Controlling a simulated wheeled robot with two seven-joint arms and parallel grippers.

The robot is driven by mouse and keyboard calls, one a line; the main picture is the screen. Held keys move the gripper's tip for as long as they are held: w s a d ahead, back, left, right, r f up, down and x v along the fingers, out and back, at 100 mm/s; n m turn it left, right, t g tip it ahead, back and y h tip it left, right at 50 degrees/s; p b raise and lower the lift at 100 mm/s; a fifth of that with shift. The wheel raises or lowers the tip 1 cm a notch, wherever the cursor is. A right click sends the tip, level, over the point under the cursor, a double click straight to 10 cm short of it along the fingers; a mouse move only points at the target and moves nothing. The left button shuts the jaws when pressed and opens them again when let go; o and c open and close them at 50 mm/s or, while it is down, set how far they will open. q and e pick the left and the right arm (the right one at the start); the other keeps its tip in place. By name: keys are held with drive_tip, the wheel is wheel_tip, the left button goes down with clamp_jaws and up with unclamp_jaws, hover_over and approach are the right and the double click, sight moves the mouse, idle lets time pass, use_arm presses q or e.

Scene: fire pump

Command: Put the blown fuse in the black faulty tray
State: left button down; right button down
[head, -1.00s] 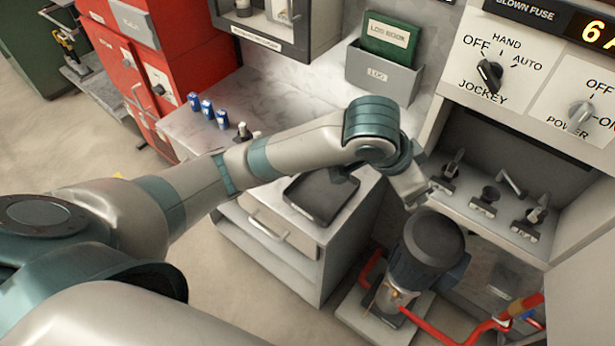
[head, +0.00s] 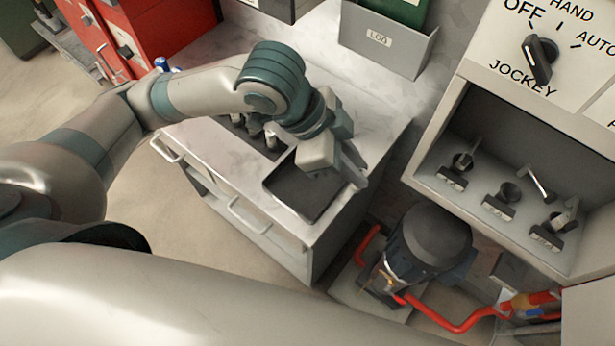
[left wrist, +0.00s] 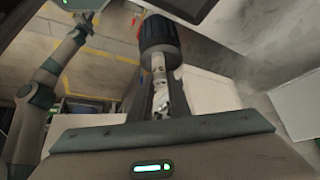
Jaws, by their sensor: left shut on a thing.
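The black tray (head: 290,190) lies on the counter top of the grey cabinet in the head view. My left gripper (head: 352,168) is above the tray's right side, its fingers pointing down and to the right. In the left wrist view its two fingers (left wrist: 159,100) are closed around a small pale piece with metallic parts (left wrist: 159,72), which I take to be the fuse. The fuse is hidden in the head view, and its marking cannot be read.
Small upright pieces (head: 268,133) stand left of the tray, partly behind my arm. A grey log holder (head: 385,45) stands at the back. A dark motor (head: 430,243) with red pipes is right of the cabinet. The panel (head: 540,60) and its recessed shelf are farther right.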

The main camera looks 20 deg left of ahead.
use_arm(q)
drive_tip(key=w+a+f+p, duration=0.2)
drive_tip(key=w+a+f, duration=0.2)
drive_tip(key=a+f, duration=0.3)
drive_tip(key=a, duration=0.4)
drive_tip(key=shift+w, duration=0.1)
drive_tip(key=shift+f, duration=0.15)
wheel_tip(320, 180, down, 3)
drive_tip(key=shift+f+p, duration=0.2)
drive_tip(key=shift+p, duration=0.3)
drive_tip(key=shift+f, duration=0.2)
drive_tip(key=shift+f, duration=0.1)
